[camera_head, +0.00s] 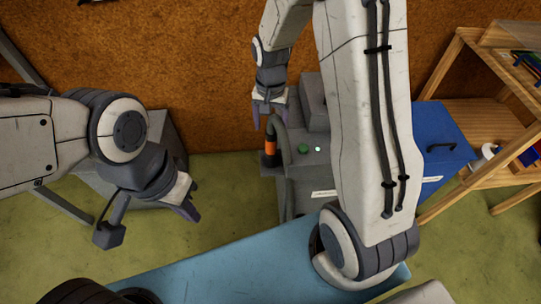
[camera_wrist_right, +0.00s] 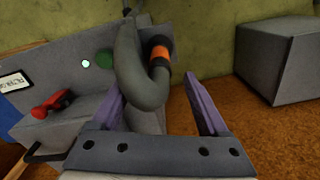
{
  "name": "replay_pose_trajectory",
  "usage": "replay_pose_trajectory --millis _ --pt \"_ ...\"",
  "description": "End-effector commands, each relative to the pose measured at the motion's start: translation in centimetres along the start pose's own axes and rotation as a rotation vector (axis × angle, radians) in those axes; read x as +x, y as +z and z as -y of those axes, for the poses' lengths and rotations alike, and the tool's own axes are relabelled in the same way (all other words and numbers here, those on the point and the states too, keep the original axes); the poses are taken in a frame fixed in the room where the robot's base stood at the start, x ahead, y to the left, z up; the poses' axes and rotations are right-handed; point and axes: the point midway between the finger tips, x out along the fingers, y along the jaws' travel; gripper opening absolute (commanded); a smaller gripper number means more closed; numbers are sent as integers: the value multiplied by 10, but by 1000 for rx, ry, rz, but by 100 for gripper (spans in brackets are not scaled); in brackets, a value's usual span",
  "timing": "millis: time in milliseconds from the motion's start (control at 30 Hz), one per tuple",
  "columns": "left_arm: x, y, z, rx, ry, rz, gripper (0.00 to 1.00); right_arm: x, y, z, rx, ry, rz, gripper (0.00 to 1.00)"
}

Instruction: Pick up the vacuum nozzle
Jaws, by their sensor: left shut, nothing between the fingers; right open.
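The vacuum unit (camera_head: 300,185) is a grey machine against the back wall. A grey hose (camera_wrist_right: 140,85) loops at its side and meets a dark piece with an orange band (camera_head: 270,147), which looks like the nozzle; the band also shows in the right wrist view (camera_wrist_right: 160,52). My right gripper (camera_head: 265,118) is open and points down above the band. In the right wrist view, its purple fingers (camera_wrist_right: 152,80) stand either side of the hose's line of sight; contact cannot be told. My left gripper (camera_head: 190,208) is shut and empty, left of the machine.
A green button (camera_head: 303,148) is on the machine. A grey box (camera_wrist_right: 282,60) stands apart. A blue box (camera_head: 445,135) and wooden shelf (camera_head: 475,90) are at right. A blue bench top (camera_head: 215,262) lies in front.

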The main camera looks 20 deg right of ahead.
Motion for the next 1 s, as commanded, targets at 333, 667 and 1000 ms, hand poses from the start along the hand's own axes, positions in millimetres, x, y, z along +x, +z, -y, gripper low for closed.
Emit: replay_pose_trajectory --millis 333,667,1000 --pt "10 0 1 0 0 0 0 37 -1 1 -4 2 3 78" --pt "19 1 1 0 0 0 0 74 -4 1 -6 0 1 78" --pt "19 1 1 0 0 0 0 73 -4 1 -6 0 0 32"
